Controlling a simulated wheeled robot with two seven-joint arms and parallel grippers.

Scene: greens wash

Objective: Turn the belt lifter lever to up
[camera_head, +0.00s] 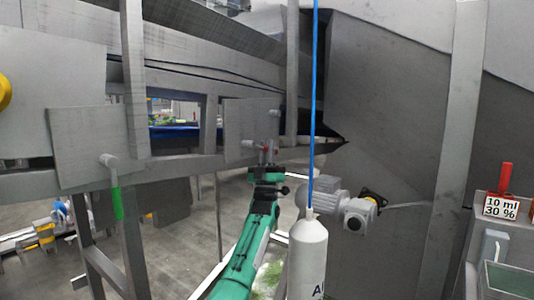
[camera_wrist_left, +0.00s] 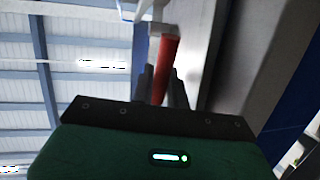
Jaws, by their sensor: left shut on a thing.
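A red-handled lever (camera_head: 272,146) hangs down from its grey pivot at the right edge of a grey plate (camera_head: 246,122) on the machine frame. My left gripper (camera_head: 268,162) is shut on its red handle. In the left wrist view the red handle (camera_wrist_left: 168,62) lies between the two dark fingers of my left gripper (camera_wrist_left: 162,78). A second lever, with a green handle (camera_head: 116,203), hangs down from another grey plate (camera_head: 90,142) at the left. No label shows which lever is the belt lifter. My right gripper is not in view.
A blue cord (camera_head: 315,90) hangs to a white cylinder (camera_head: 308,258) in front of the machine. A grey motor (camera_head: 352,212) sits right of my left arm. Frame posts flank the levers.

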